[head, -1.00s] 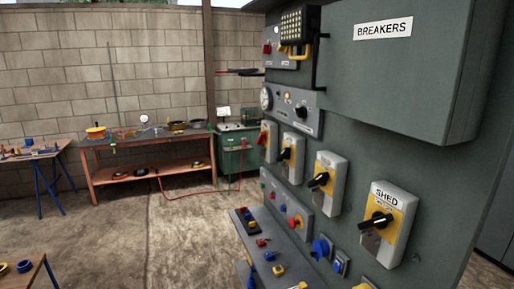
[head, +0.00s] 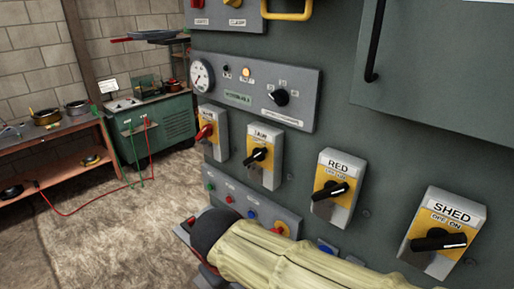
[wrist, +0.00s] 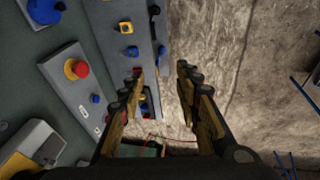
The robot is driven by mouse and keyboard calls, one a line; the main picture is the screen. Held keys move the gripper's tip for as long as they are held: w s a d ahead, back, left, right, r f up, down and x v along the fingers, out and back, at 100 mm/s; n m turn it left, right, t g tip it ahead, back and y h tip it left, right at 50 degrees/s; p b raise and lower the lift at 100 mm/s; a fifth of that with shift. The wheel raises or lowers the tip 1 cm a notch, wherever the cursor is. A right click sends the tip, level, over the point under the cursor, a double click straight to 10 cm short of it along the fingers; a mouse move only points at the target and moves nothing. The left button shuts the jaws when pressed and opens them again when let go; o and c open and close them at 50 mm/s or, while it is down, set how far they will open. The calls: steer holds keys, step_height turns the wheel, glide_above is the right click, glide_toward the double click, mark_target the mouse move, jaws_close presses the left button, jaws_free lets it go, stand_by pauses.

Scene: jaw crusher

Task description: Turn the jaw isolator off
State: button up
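A row of grey isolator boxes with yellow plates runs along the green panel in the head view. The second from the left (head: 264,157) has a black handle; its small label is blurred but seems to read JAW. Its handle (head: 256,156) sits tilted, nearer level than upright. My gripper (wrist: 160,73) is open and empty in the wrist view, fingers apart, pointing past the panel's edge over the floor. In the head view my cream-sleeved arm covers the bottom middle, below the isolators and apart from the second one; the fingertips are not clear there.
Neighbouring isolators are a red-handled one (head: 206,133) at left, then RED (head: 337,186) and SHED (head: 443,237) at right. A button box (head: 237,202) sits below, partly behind my arm. A gauge panel (head: 255,92) is above. A green cabinet (head: 155,130) stands beyond, with floor between.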

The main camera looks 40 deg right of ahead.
steer(key=w+d+r+n+g+h+p, duration=0.15)
steer(key=d+r+g+h+p, duration=0.3)
steer(key=d+p, duration=0.45)
steer(key=n+t+h+p, duration=0.3)
steer(key=n+h+p, duration=0.5)
steer(key=h+p, duration=0.45)
glide_toward(252, 159)
steer(key=d+r+y+p, duration=0.1)
steer(key=d+r, duration=0.1)
steer(key=d, duration=0.1)
steer(key=shift+t, duration=0.35)
steer(key=d, duration=0.3)
steer(key=d+p, duration=0.1)
steer(key=d, duration=0.3)
steer(key=shift+w+d+f, duration=0.25)
steer(key=c, duration=0.3)
jaws_close()
